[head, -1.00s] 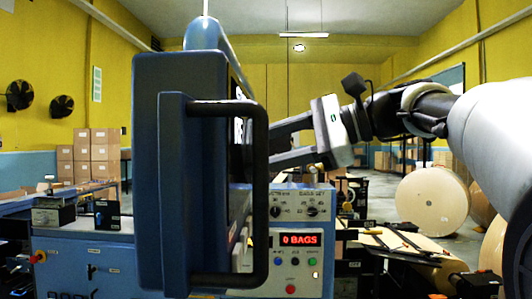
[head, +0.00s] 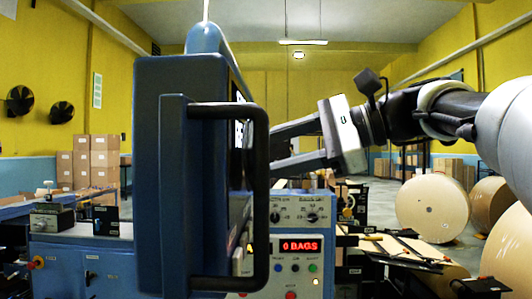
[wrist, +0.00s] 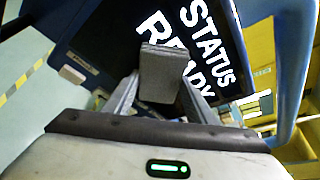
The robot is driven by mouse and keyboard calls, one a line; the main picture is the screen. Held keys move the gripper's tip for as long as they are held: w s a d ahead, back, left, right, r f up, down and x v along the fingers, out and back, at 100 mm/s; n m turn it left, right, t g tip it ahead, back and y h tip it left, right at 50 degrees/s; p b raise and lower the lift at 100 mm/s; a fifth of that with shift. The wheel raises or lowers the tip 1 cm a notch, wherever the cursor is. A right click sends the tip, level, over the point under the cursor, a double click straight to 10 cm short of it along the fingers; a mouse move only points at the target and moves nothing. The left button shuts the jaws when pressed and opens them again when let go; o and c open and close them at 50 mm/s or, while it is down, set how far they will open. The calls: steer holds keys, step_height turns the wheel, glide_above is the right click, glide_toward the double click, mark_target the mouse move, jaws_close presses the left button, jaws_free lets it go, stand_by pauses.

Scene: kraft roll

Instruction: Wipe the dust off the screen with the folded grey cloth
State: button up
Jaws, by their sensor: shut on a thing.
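The screen (wrist: 112,38) is a black panel in a blue housing, with large white letters reading STATUS READY. In the head view the blue housing (head: 162,180) is seen from its side and back, so the screen face is mostly hidden. My gripper (wrist: 163,84) is shut on the folded grey cloth (wrist: 163,72), a small grey block between the fingertips in front of the screen. Whether the cloth touches the screen I cannot tell. In the head view my gripper reaches in from the right, its fingertips hidden behind the housing's handle. I can make out no dust.
A black handle (head: 261,200) sticks out from the housing's side, close to my fingers. Below stands a control panel (head: 298,220) with knobs, buttons and a red 0 BAGS display. Large paper rolls (head: 431,208) stand at the right; stacked cartons (head: 96,160) stand at the back left.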

steer(key=shift+s+d+p, duration=0.1)
steer(key=shift+d+p, duration=0.75)
steer(key=shift+d, duration=1.75)
steer(key=shift+d, duration=0.1)
steer(key=shift+d+p, duration=0.55)
steer(key=shift+d, duration=0.85)
